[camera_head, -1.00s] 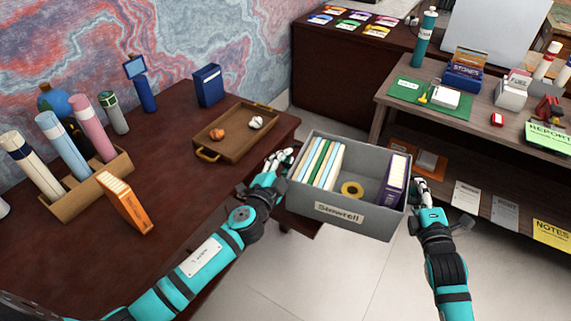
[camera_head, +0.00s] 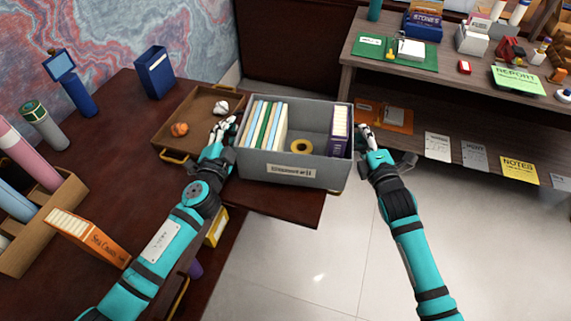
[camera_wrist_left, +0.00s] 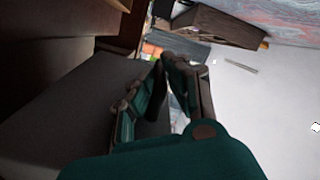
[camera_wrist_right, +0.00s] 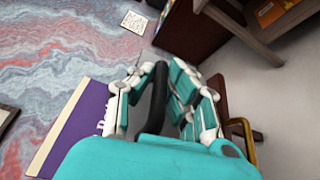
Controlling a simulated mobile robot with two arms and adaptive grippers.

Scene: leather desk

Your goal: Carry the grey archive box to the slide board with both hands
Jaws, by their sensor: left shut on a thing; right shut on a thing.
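The grey archive box (camera_head: 328,179) is held upright between my two hands in the head view, with a label on its front. My left gripper (camera_head: 222,130) is shut on the box's left side. My right gripper (camera_head: 366,137) is shut on its right side. Their fingers also show in the left wrist view (camera_wrist_left: 165,88) and right wrist view (camera_wrist_right: 155,92); the exact grip is hard to see. A green board (camera_head: 425,62) lies on the shelf; I cannot tell whether it is the slide board.
The brown desk (camera_head: 150,215) is at left, with a wooden tray (camera_head: 176,113) beside the box and an orange binder (camera_head: 90,238). A wooden shelf unit (camera_head: 450,82) stands at the back right, with boxes and papers. The pale floor at right is clear.

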